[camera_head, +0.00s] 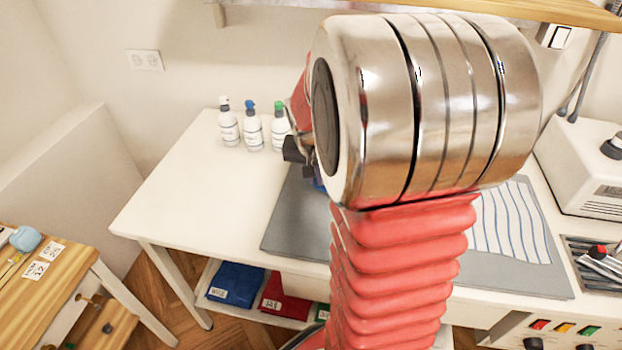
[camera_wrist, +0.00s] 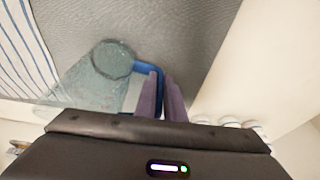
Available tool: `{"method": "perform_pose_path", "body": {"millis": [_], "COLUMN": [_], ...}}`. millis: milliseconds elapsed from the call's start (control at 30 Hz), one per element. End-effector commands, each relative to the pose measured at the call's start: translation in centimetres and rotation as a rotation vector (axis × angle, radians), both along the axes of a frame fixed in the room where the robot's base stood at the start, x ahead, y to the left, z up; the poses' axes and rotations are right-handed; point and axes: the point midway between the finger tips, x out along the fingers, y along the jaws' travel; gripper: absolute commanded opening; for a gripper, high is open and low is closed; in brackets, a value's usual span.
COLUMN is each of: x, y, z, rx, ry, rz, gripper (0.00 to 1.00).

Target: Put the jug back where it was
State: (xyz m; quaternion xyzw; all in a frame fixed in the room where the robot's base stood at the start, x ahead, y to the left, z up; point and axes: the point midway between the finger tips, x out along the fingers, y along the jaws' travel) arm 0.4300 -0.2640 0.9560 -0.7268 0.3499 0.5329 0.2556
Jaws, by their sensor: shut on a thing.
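The jug (camera_wrist: 84,88) is clear and see-through with a blue handle (camera_wrist: 150,70), in the wrist view left of my fingers. My gripper (camera_wrist: 161,92) is shut on the handle. The jug is over the grey mat (camera_wrist: 200,30); I cannot tell whether its base touches the mat. In the head view my arm hides nearly all of the jug. Only a small blue bit shows beside the dark part of my gripper (camera_head: 296,152), above the mat (camera_head: 290,225).
A striped cloth (camera_head: 512,225) lies on the mat's right part. A white machine (camera_head: 590,165) stands at the right. The white table's left part (camera_head: 185,195) is clear.

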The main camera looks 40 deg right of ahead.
Motion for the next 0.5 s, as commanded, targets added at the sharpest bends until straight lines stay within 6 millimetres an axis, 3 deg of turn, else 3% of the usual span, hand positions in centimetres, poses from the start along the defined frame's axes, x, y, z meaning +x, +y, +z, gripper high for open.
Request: {"method": "perform_pose_path", "body": {"millis": [367, 400, 500], "x": [0.03, 0.02, 0.03], "y": [0.01, 0.03, 0.03], "z": [-0.29, -0.34, -0.32], "rx": [0.000, 0.001, 0.001], "ry": [-0.001, -0.001, -0.001], "rz": [0.000, 0.000, 0.000], "gripper": [0.00, 0.10, 0.18]}}
